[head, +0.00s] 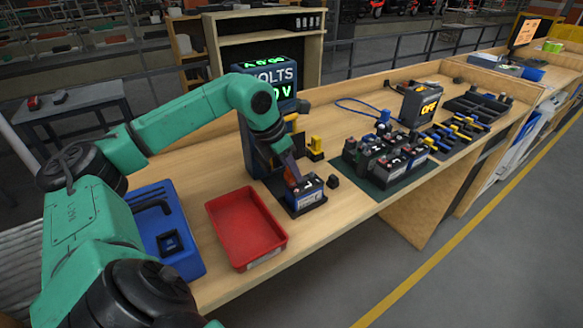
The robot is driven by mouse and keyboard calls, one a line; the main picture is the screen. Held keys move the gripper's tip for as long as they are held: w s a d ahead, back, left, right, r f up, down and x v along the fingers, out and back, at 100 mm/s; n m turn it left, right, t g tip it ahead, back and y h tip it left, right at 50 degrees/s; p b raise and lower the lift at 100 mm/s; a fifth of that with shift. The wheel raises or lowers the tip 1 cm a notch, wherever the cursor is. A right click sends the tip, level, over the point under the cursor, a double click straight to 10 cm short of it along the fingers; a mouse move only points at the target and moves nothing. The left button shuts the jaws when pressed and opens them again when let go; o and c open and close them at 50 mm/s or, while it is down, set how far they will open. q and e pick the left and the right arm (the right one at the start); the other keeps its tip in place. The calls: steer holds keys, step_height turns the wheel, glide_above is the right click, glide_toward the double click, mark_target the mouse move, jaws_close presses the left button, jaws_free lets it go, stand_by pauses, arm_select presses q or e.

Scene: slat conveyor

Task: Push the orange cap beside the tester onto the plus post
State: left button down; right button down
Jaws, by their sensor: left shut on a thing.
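My left gripper (292,176) reaches down over the battery (309,199), which sits in a dark tray in front of the tester. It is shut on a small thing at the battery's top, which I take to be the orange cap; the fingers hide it. I cannot tell whether the cap touches the plus post, which is also hidden. The tall dark tester (252,148) stands behind my wrist, with "VOLTS" and green digits on it. My right gripper is not in view.
A red bin (243,262) and a blue tray (188,251) lie left of the battery. A small black block (333,182) and a yellow piece (315,147) are close by. A group of batteries (388,160) stands on a mat to the right. An "OFF" box (421,104) is farther back.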

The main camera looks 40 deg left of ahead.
arm_select(q)
steer(key=shift+f+b, duration=0.75)
steer(key=shift+f, duration=0.2)
steer(key=c, duration=0.5)
jaws_free()
steer(key=shift+r, duration=0.1)
steer(key=v, duration=1.4)
steer(key=shift+s+a+r, duration=0.15)
steer(key=shift+r, duration=0.05)
